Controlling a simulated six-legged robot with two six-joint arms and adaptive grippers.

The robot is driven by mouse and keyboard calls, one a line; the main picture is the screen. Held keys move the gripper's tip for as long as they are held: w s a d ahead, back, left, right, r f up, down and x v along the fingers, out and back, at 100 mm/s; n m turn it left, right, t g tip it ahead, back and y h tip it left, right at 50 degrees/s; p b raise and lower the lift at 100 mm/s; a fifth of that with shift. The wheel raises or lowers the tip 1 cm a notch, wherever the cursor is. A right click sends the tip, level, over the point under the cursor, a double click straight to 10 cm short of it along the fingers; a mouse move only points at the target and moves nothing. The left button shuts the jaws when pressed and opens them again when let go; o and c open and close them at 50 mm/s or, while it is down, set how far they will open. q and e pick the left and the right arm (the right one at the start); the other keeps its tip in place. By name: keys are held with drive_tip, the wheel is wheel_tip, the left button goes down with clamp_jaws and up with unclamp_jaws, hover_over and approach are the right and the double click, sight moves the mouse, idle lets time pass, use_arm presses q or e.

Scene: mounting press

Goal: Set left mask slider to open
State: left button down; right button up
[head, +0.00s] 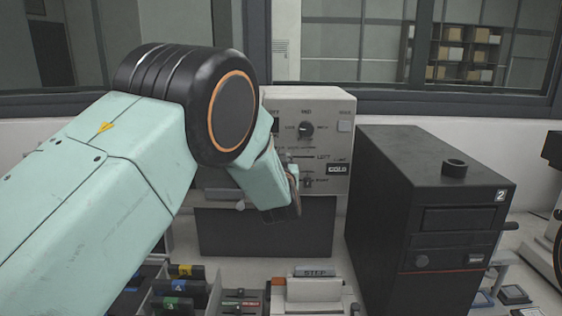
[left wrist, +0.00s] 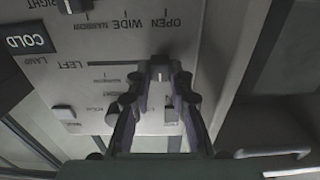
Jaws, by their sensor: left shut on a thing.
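The light grey control panel (head: 325,110) stands at the back in the head view, behind my left arm. In the left wrist view the panel is upside down, with a row marked LEFT (left wrist: 75,65). My left gripper (left wrist: 160,74) is shut on the small grey left mask slider knob (left wrist: 160,70). The knob sits past the middle tick, roughly in line with the word OPEN of the neighbouring row. The fingers hide the labels beside it. In the head view my left wrist covers part of the panel, and the fingers are mostly hidden. My right gripper is not in view.
A black box-shaped unit (head: 430,220) marked 2 stands close to the right of the panel. Coloured-label dark blocks (head: 182,285) and a STEP-labelled device (head: 314,285) lie in front. Another slider knob (left wrist: 74,5) and a COLD label (left wrist: 28,40) are near the gripper.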

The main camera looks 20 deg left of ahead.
use_arm(q)
drive_tip(key=shift+r, duration=0.1)
drive_tip(key=shift+s+a, duration=0.1)
drive_tip(key=shift+a, duration=0.35)
drive_tip(key=c, duration=1.6)
unclamp_jaws()
drive_tip(key=shift+c, duration=0.2)
drive_tip(key=o, duration=0.4)
drive_tip(key=shift+s+a, duration=0.1)
drive_tip(key=shift+a, duration=0.1)
drive_tip(key=shift+o, duration=0.2)
drive_tip(key=shift+d, duration=0.2)
drive_tip(key=shift+a, duration=0.15)
